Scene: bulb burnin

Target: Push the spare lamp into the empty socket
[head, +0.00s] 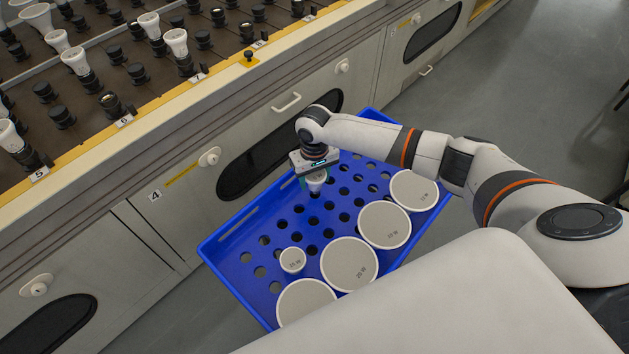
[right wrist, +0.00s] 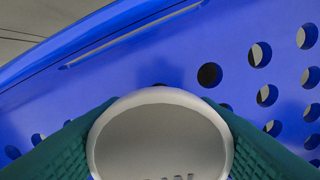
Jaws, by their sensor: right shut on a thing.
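My right gripper (head: 315,178) is over the blue crate and shut on a small white lamp (head: 317,184). In the right wrist view the lamp's round white face (right wrist: 160,140) sits between two green finger pads, with part of a marking at the lower edge. Whether the lamp is clear of the crate cannot be told. Another small white lamp (head: 292,260) stands in the crate. The socket board (head: 95,60) at the upper left bears several black sockets, some with white lamps in them. Which socket is the empty one in question is not clear. My left gripper is not in view.
The blue crate (head: 232,231) with round holes also holds several large white round lamps (head: 349,264) along its near side. A grey cabinet front with handles (head: 287,103) stands between crate and board. Yellow edging with numbers (head: 126,120) runs along the board. Open floor lies at upper right.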

